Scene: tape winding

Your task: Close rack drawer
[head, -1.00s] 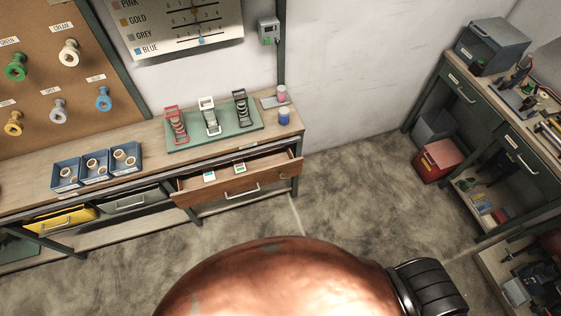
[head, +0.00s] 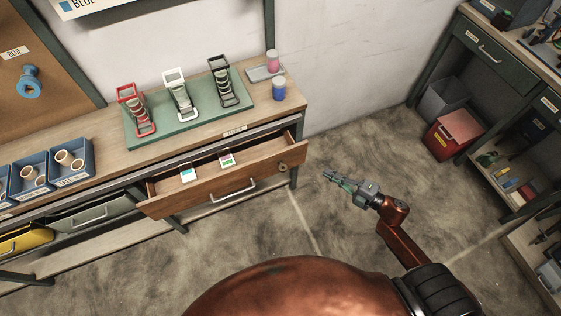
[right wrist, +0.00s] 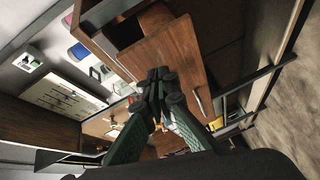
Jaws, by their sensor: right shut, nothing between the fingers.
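The rack drawer (head: 225,186) is a wooden drawer under the workbench. It stands pulled out, with a metal bar handle (head: 233,188) on its front and two small labelled items inside. My right gripper (head: 327,175) is shut and empty, in the air to the right of the drawer and apart from it in the head view. In the right wrist view, its green fingers (right wrist: 157,90) meet at the tips in front of the wooden drawer front (right wrist: 172,58). My left gripper is not in view.
The workbench (head: 185,140) carries a green mat (head: 160,136) with red, white and black racks. A blue jar (head: 279,90) and a pink jar (head: 272,60) stand at its right end. A red bin (head: 455,133) sits under the right bench. The floor (head: 340,235) between is clear.

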